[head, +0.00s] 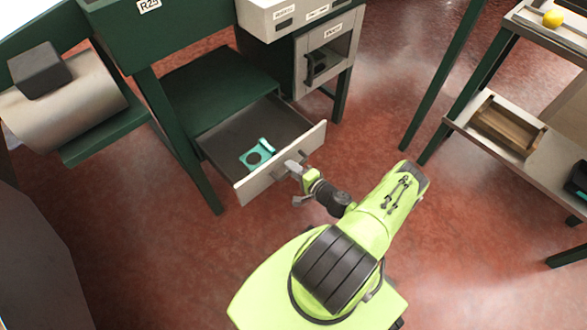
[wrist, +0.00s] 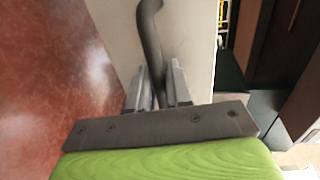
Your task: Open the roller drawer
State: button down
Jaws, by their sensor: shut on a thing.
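The roller drawer (head: 250,184) stands pulled out from under the dark green machine, with its light front panel facing my arm. A teal flat part (head: 257,154) with a round hole lies inside it. My gripper (head: 298,164) is at the middle of the drawer front, shut on the drawer's handle. In the wrist view the dark bar handle (wrist: 150,40) runs down between the two fingers of my gripper (wrist: 160,85), in front of the pale drawer panel (wrist: 190,40). The exact finger contact on the bar is partly hidden.
A cabinet with a small door (head: 324,55) stands right of the drawer. A large roller (head: 65,105) is at the left. Red floor is clear around my base.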

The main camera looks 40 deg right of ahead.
jog(key=c, duration=1.2)
grip_release()
jog(key=p+v, duration=0.3)
jog(key=v, duration=1.2)
jog(key=shift+s+p, duration=0.35)
jog(key=shift+s, duration=0.05)
jog(key=shift+a+r, duration=0.1)
jog(key=shift+r, duration=0.05)
